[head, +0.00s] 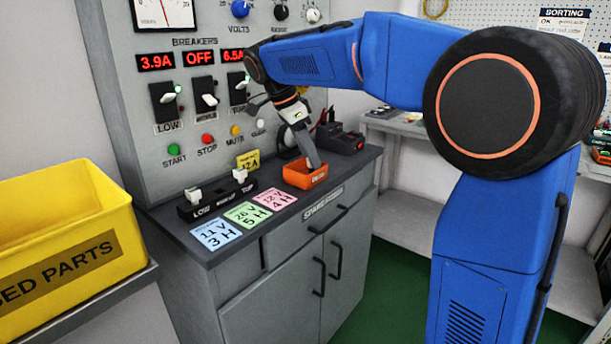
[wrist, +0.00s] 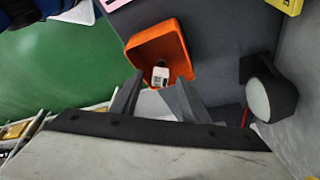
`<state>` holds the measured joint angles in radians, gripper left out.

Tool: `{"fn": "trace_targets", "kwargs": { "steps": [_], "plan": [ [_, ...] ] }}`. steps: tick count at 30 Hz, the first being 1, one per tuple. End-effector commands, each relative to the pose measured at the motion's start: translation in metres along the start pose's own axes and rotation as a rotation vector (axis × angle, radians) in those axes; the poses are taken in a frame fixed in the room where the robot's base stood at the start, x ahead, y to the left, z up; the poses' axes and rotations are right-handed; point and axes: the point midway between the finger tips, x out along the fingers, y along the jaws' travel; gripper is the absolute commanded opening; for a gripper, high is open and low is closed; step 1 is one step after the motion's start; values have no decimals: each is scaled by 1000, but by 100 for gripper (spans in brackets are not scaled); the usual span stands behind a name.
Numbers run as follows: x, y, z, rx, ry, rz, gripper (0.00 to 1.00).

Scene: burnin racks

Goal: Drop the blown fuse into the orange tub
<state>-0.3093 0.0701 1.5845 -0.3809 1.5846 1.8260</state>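The orange tub (head: 305,174) stands on the grey counter, near its back right part. It also shows in the wrist view (wrist: 146,48), just beyond my fingertips. A small white fuse with dark marks (wrist: 160,76) appears to lie inside the tub, near its wall closest to me. My gripper (head: 317,164) points down right above the tub. In the wrist view its two fingers (wrist: 159,78) are apart, with a gap on each side of the fuse. The fuse is hidden in the head view.
A black fuse block (head: 217,199) with white fuses in the LOW and TOP positions sits left of the tub. Coloured cards (head: 245,214) lie in front of it. The breaker panel (head: 200,130) rises behind. A yellow used-parts bin (head: 65,225) stands at left.

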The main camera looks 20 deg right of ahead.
Motion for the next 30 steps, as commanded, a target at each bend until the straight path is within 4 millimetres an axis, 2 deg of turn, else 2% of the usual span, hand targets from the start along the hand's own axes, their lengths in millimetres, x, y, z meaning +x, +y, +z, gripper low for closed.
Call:
{"fn": "trace_targets", "kwargs": {
  "steps": [8, 13, 30],
  "plan": [
    [-1, 0, 0, 0, 0, 0, 42],
    [-16, 0, 0, -1, 0, -1, 42],
    [-127, -1, 1, -1, -1, -2, 42]
  ]
}}
